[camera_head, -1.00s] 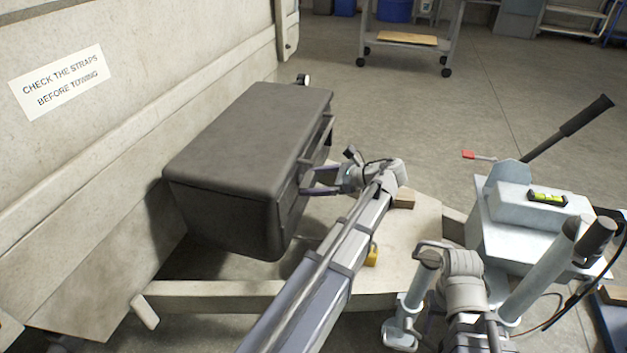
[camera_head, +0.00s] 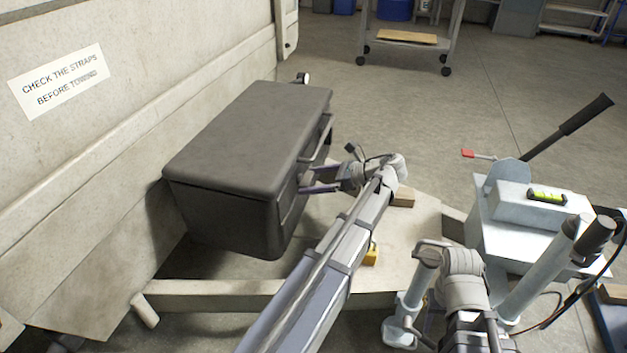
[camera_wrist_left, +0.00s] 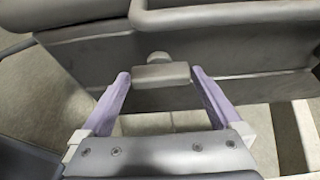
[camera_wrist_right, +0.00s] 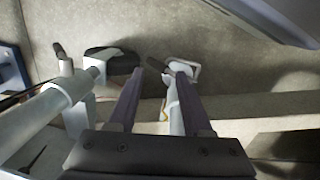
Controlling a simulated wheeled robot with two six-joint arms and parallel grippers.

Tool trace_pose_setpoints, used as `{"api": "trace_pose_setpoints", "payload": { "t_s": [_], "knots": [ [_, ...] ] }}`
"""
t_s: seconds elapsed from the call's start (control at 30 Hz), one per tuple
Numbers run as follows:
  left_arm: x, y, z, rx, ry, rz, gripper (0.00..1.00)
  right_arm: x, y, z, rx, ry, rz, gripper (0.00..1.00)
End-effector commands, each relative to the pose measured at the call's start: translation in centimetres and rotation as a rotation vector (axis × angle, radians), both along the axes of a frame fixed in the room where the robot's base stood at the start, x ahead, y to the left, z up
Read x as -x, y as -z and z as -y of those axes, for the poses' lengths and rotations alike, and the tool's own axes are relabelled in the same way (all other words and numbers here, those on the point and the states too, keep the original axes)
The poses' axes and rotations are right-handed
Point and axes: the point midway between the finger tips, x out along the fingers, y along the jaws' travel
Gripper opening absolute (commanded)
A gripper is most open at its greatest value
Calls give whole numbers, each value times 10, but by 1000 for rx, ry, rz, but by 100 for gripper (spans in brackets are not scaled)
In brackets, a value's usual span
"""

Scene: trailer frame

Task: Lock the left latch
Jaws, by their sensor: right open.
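The dark grey toolbox (camera_head: 225,150) stands by the trailer wall with its lid down. My left gripper (camera_head: 304,184) is at its front face. In the left wrist view, a small grey latch (camera_wrist_left: 161,74) with a rounded knob above it sits between the open fingers of my left gripper (camera_wrist_left: 160,80), with a gap on each side. I cannot tell whether the latch is locked. The fingers and arm partly hide the box front in the head view. My right gripper (camera_wrist_right: 160,76) is open and empty in the right wrist view, above the frame near the jack.
A handle bar (camera_wrist_left: 235,15) runs above the latch. The trailer frame (camera_head: 215,292) lies below the box, with a yellow padlock (camera_head: 371,256) beside my left arm. A box with a spirit level (camera_head: 547,197) and a lever (camera_head: 570,128) stand at right.

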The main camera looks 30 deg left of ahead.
Motion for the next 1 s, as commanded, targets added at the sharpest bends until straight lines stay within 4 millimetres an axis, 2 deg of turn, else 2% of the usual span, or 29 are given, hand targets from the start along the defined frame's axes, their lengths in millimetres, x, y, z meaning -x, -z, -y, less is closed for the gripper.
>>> {"api": "trace_pose_setpoints", "payload": {
  "t_s": [0.27,0.7,1.0],
  "knots": [
    [-1,-2,2,-2,1,1,100,0,-2,0,0,0,0,50],
    [-16,-27,59,-1,2,1,100,0,-27,0,0,-7,-1,50],
    [-18,-30,70,-1,1,1,100,0,-30,0,0,-8,-1,50]
  ]
}}
